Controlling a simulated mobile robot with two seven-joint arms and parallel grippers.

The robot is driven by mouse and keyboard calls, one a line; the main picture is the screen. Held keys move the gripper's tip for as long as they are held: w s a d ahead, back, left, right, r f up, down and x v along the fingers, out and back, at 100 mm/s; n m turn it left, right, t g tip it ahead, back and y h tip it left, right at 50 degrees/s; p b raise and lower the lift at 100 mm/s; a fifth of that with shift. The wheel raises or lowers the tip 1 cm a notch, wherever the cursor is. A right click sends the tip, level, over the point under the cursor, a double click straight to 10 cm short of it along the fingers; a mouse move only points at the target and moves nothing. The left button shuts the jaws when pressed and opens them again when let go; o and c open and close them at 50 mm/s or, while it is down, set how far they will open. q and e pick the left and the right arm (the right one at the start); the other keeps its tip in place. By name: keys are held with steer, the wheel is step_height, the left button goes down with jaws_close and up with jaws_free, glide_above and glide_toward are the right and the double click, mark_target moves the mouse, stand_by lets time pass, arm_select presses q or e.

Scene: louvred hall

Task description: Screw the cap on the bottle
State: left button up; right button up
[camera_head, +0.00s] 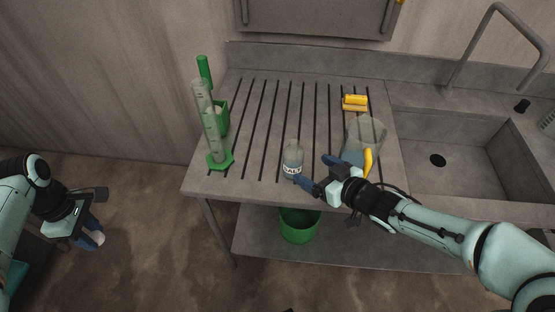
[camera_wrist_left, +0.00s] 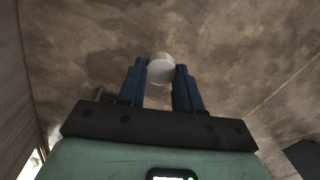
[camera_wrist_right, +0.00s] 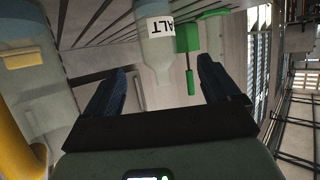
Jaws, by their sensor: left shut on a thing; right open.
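The bottle (camera_head: 292,158) is small and clear with a white label and stands upright near the front edge of the ribbed drainboard. It also shows in the right wrist view (camera_wrist_right: 157,62), between and beyond the fingertips. My right gripper (camera_head: 316,173) is open just to the right of the bottle, its fingers (camera_wrist_right: 162,80) apart with nothing between them that I can see as gripped. My left gripper (camera_head: 95,230) is shut on the white round cap (camera_wrist_left: 160,68), off the counter at the far left, above the floor. The cap also shows in the head view (camera_head: 98,238).
A green-based measuring cylinder (camera_head: 209,125) and a green holder with brush (camera_head: 220,118) stand at the counter's left. A clear jug (camera_head: 366,134) with a yellow handle and a yellow sponge (camera_head: 355,103) are near my right arm. The sink (camera_head: 460,150) is at right; a green bin (camera_head: 299,226) is below.

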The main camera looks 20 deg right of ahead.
mark_target(299, 162)
arm_select(q)
step_height(299, 162, down, 2)
steer(key=shift+s+b, duration=0.1)
steer(key=shift+b, duration=0.65)
arm_select(e)
steer(key=x, duration=0.5)
steer(key=shift+w+a+f, duration=0.1)
steer(key=shift+w+f, duration=0.15)
steer(key=shift+w, duration=0.35)
arm_select(q)
steer(key=shift+f, duration=0.35)
arm_select(e)
steer(key=x, duration=0.5)
steer(key=shift+w+r, duration=0.1)
steer(key=shift+w, duration=0.1)
steer(key=c, duration=1.1)
